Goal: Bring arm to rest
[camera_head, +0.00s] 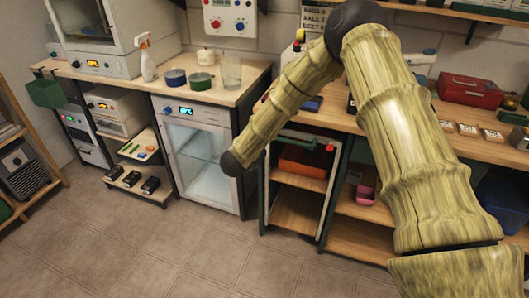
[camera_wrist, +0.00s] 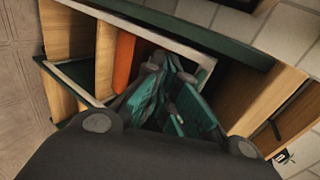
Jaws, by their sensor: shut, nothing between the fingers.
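My arm, in a bamboo-like pattern, crosses the right half of the head view. It rises to a dark elbow and then slopes down left to a dark joint in front of the glass-door cabinet (camera_head: 198,150). My gripper does not show clearly in the head view. In the wrist view my gripper (camera_wrist: 172,72), with dark and teal fingers, is shut and empty. It points toward a shelf unit (camera_wrist: 255,62) with wooden boards and a dark green edge. I cannot tell its exact distance from the unit.
Open shelves (camera_head: 296,207) stand under the counter. The tiled floor (camera_head: 150,240) in front is clear.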

